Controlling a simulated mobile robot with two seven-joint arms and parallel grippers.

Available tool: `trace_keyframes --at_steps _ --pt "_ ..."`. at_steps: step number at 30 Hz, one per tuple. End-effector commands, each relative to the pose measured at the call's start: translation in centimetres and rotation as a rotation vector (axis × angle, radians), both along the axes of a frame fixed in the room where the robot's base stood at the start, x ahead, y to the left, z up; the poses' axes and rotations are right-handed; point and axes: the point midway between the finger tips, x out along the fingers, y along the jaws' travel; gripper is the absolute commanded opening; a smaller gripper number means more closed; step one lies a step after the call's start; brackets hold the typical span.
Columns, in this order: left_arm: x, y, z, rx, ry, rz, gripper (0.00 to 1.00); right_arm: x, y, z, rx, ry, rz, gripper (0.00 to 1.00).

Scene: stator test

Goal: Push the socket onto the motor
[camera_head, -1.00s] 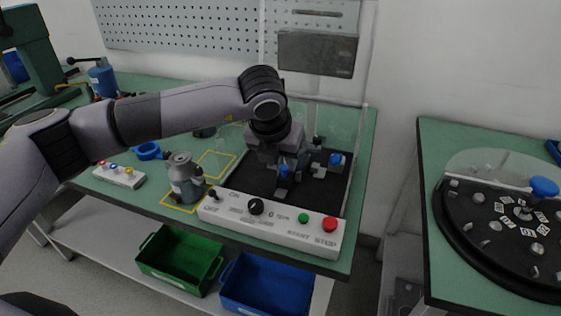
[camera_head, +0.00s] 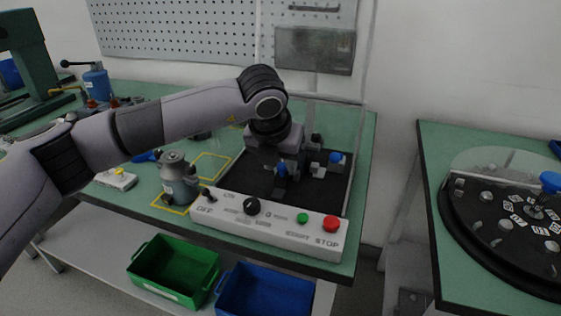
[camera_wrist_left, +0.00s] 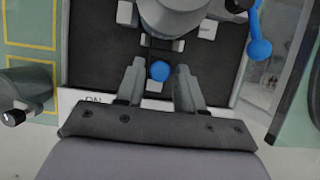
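My left gripper (camera_head: 276,160) reaches down over the black test bed (camera_head: 240,176). In the left wrist view its two fingers (camera_wrist_left: 160,72) stand apart on either side of a blue ball knob (camera_wrist_left: 160,71), with gaps on both sides. Beyond the knob is a large grey cylinder (camera_wrist_left: 175,14), apparently the motor, cut off by the picture's top edge. The socket cannot be told apart clearly from the small grey blocks around the knob. My right gripper is not in view.
A blue-balled lever (camera_head: 335,158) stands right of the gripper. A white control panel (camera_head: 275,220) runs along the bed's front. A grey cylindrical unit (camera_head: 178,178) stands left, with green (camera_head: 173,268) and blue (camera_head: 265,290) bins below. A clear screen stands behind the bed.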

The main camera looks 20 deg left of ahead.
Motion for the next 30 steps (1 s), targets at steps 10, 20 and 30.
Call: trace_keyframes --at_steps 10,20,30 --pt "0.0 0.0 0.0 0.0 0.0 0.0 0.11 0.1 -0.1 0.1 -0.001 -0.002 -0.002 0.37" --pt "0.7 -0.1 -0.1 0.0 -0.001 0.001 0.11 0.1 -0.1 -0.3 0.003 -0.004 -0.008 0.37" --pt "1.2 0.0 0.0 0.0 -0.002 0.0 0.37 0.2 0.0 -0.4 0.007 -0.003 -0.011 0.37"
